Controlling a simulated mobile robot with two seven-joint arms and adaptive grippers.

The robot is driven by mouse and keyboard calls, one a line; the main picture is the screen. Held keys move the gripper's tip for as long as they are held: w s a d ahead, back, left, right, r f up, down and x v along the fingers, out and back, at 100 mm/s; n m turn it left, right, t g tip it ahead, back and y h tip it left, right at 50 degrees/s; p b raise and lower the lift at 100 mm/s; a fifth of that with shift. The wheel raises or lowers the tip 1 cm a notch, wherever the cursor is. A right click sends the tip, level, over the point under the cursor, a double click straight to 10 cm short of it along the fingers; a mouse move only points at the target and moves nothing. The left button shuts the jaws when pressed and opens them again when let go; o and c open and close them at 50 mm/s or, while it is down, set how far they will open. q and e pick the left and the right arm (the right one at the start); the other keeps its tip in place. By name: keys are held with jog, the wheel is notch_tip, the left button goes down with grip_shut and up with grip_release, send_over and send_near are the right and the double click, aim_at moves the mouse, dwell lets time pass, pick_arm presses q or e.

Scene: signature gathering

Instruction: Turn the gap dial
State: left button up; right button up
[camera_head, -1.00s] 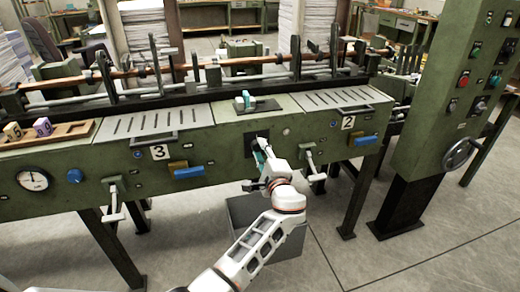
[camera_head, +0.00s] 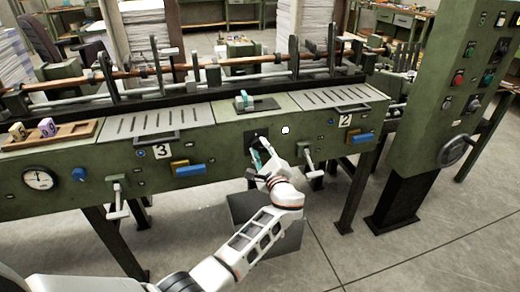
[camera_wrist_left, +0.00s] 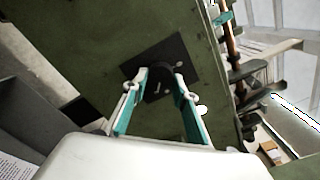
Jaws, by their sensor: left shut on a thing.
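The gap dial (camera_wrist_left: 158,84) is a dark round knob on a black square plate (camera_wrist_left: 183,50) on the green machine front. In the wrist view it sits between the two teal-lined fingers of my left gripper (camera_wrist_left: 161,76), which are shut on it. In the head view my left gripper (camera_head: 259,157) reaches the black plate (camera_head: 256,134) between the panels marked 3 and 2, and the dial is hidden behind the fingers. My right gripper is not in view.
A small round lamp (camera_head: 285,130) right of the plate shows bright white. Levers (camera_head: 117,197) and (camera_head: 309,162), a blue handle (camera_head: 190,170) and a gauge (camera_head: 39,178) stick out or sit on the front. A grey bin (camera_head: 238,205) stands below. A control cabinet (camera_head: 440,100) stands at right.

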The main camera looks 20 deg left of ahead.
pick_arm(q)
jog(key=shift+r, duration=0.15)
jog(key=o, duration=1.1)
jog(key=shift+w, duration=0.1)
jog(key=shift+c, duration=0.2)
notch_tip(320, 180, up, 10)
jog(key=shift+d+f, duration=0.1)
jog(key=shift+f, duration=0.15)
jog(key=shift+r, duration=0.3)
jog(key=shift+f, duration=0.1)
